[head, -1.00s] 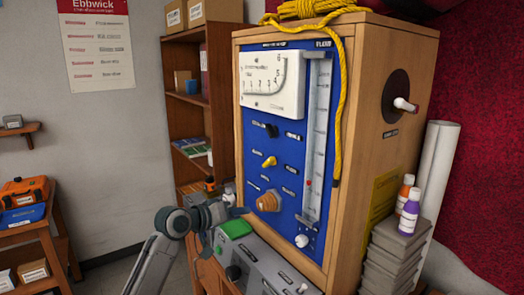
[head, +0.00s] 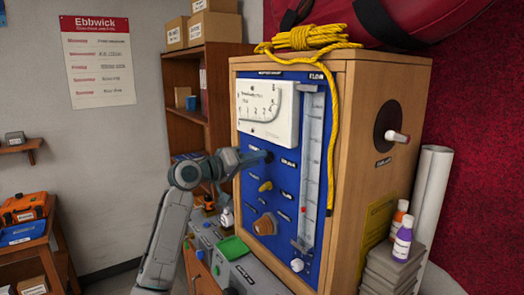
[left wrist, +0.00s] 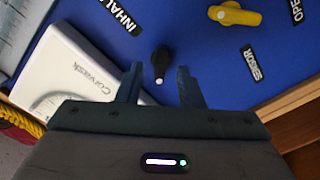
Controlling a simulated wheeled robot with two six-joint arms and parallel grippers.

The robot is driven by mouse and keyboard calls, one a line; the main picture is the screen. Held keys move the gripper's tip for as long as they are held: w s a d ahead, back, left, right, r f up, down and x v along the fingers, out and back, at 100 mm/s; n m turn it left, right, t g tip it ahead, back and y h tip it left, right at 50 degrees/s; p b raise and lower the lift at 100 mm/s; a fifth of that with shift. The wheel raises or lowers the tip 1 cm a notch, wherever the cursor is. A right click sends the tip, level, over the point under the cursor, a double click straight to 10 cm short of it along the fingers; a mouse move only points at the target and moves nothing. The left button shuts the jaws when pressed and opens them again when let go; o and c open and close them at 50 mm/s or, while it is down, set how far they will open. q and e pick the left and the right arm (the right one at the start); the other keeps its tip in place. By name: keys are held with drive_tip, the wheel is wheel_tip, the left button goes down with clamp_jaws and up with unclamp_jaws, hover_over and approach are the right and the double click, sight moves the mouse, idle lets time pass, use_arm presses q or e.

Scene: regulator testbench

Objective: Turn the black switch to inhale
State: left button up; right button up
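The black switch (left wrist: 161,62) is on the blue panel (head: 282,225) of the wooden cabinet. In the left wrist view its white-tipped end points down, away from the partly cut-off "INHAL…" label (left wrist: 120,15); a "SENSOR" label (left wrist: 253,62) is to its right. My left gripper (left wrist: 160,76) is open, with one finger on each side of the switch and blue gaps between; contact does not show. In the head view my left gripper (head: 264,156) is at the panel below the white gauge and largely covers the switch. My right gripper is not in view.
A yellow switch (head: 265,186) and an orange-brown knob (head: 265,225) are lower on the panel. The white gauge (head: 268,110) is just above my gripper, and the flow tube (head: 311,150) is to its right. A yellow rope (head: 333,130) hangs at the panel's right edge.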

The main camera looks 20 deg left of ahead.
use_arm(q)
drive_tip(key=p+x, duration=0.1)
drive_tip(key=x, duration=0.1)
drive_tip(key=shift+w+d, duration=0.2)
drive_tip(key=shift+w, duration=0.1)
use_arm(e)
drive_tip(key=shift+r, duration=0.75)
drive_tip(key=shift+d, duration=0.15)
use_arm(q)
drive_tip(key=shift+c, duration=0.6)
clamp_jaws()
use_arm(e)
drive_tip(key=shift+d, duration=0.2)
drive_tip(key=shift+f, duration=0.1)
